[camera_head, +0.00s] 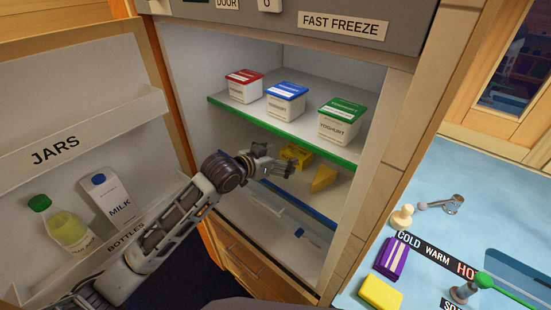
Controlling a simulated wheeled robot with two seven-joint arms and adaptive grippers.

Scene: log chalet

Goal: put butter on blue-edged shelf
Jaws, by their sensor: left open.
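A yellow box with dark marks (297,154), which looks like the butter, rests on the blue-edged shelf (318,213) inside the open fridge. The blue edge runs along this shelf's front, below the green-edged shelf. My left gripper (284,167) reaches in from the left, between the two shelves. It is open and in front of the yellow box, hiding its lower left part. I cannot tell whether the fingers touch the box. A yellow cheese wedge (323,178) sits on the same shelf, to the right of the gripper. My right gripper is not in view.
The green-edged shelf (290,139) is close above my gripper and holds three yoghurt tubs (286,103). The fridge door (75,130), with milk and a bottle, stands open at left. The fridge side wall (378,160) bounds the right. A blue counter (480,215) lies beyond.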

